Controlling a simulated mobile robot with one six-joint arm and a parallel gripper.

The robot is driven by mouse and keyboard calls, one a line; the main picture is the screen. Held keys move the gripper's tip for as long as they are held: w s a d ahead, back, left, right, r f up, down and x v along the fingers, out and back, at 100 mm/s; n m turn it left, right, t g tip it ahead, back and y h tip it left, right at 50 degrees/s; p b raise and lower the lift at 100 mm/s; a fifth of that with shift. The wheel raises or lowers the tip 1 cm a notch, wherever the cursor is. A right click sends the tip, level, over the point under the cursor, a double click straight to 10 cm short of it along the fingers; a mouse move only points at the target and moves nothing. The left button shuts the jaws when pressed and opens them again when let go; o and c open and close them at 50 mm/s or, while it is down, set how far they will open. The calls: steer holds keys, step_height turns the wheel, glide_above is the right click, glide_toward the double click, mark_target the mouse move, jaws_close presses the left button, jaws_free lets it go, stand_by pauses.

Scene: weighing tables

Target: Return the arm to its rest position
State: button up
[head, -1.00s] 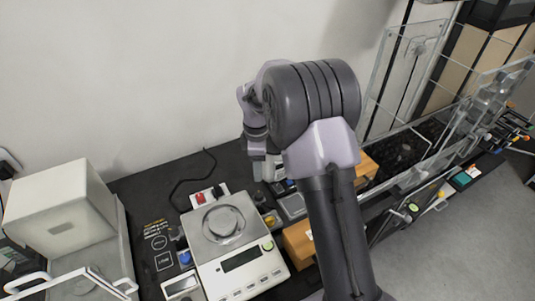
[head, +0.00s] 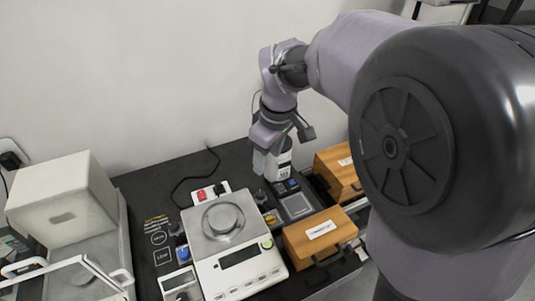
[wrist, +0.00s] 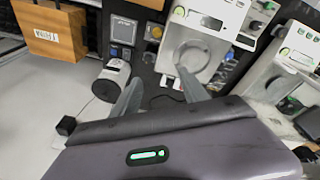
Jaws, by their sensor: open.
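My arm fills the right side of the head view, its elbow large and close, with the forearm reaching back to the left. Its wrist hangs over the back of the black table (head: 150,190). In the wrist view my gripper (wrist: 160,88) is open, its two grey fingers apart with nothing between them. The fingertips point toward the balance (wrist: 190,52). In the head view the fingertips are hard to make out beside a small white device (head: 281,160). That device lies left of the fingers in the wrist view (wrist: 112,78).
The balance with its round pan (head: 222,221) stands at the front middle. Wooden boxes stand right of it, one near (head: 320,235) and one farther back (head: 338,172). A white box-shaped instrument (head: 62,200) is at the left. A pale wall (head: 120,80) rises behind the table.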

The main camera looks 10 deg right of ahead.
steer(key=s+a+f+m+t+y+b, duration=0.1)
steer(key=s+m+b, duration=0.4)
steer(key=s+m, duration=0.7)
steer(key=s+a+t, duration=0.1)
steer(key=s+t, duration=0.1)
steer(key=s, duration=0.7)
steer(key=shift+t+b, duration=0.35)
steer(key=shift+t, duration=0.05)
steer(key=shift+a+f, duration=0.1)
steer(key=shift+a, duration=0.1)
